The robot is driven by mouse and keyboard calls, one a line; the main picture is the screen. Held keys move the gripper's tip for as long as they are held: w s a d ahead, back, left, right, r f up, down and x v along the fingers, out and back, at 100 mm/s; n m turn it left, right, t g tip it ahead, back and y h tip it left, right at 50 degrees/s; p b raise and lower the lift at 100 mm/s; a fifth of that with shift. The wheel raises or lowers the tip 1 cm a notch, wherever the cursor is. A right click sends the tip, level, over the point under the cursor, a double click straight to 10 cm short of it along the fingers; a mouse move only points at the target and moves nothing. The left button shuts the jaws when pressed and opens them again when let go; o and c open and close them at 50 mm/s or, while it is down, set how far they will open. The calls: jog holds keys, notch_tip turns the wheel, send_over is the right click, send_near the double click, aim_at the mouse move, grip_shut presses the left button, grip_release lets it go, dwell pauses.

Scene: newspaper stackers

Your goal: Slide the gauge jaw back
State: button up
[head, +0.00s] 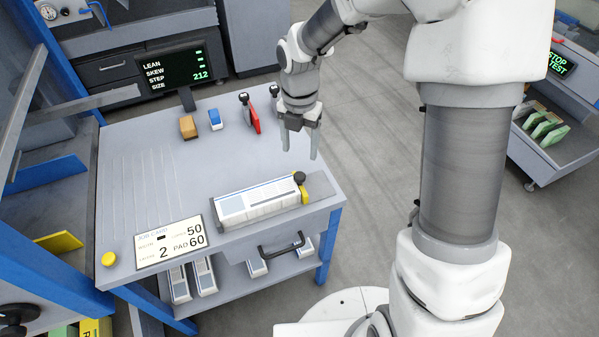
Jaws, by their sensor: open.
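The gauge (257,201) looks like a long white block lying near the front right of the grey workbench (150,180). At its right end is what looks like the gauge jaw (318,188), a yellow piece with a black knob (300,178) beside it. The jaw appears to be against or very close to the block's end; the exact contact is too small to tell. My gripper (299,148) points down, open and empty, behind the black knob in the picture and apart from it.
A job card (171,244) and a yellow button (108,259) are at the bench's front left. Brown (188,127), blue (215,119) and red (251,114) items stand at the back, near a display (175,66). A drawer handle (281,246) sticks out in front.

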aim_at(300, 175)
notch_tip(300, 175, down, 10)
jog(key=shift+r+b, duration=0.25)
jog(key=shift+b, duration=0.55)
grip_shut()
dwell(0.9)
